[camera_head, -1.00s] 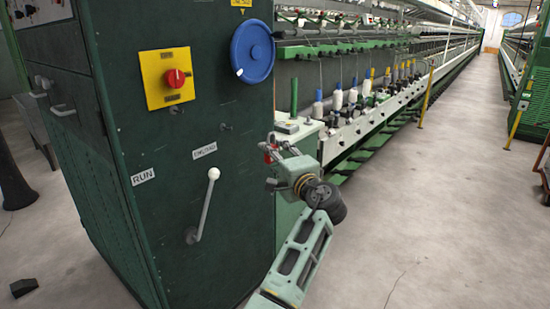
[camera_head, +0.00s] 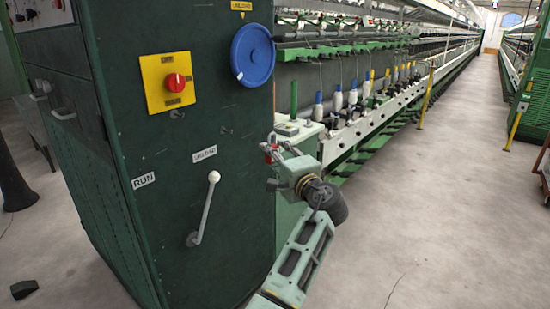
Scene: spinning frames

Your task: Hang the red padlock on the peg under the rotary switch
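The rotary switch (camera_head: 174,82) is a red knob on a yellow plate on the dark green cabinet front. A short dark peg (camera_head: 175,114) sticks out just below the plate, with nothing seen hanging on it. My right gripper (camera_head: 271,156) is at the cabinet's right edge, lower and to the right of the switch and peg. My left gripper is not in view.
Another short peg (camera_head: 226,130) is on the panel between switch and gripper. A blue handwheel (camera_head: 252,55) is above it. A white-knobbed lever (camera_head: 206,207) stands out below. A green side cabinet with a small control box (camera_head: 288,128) is behind my gripper.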

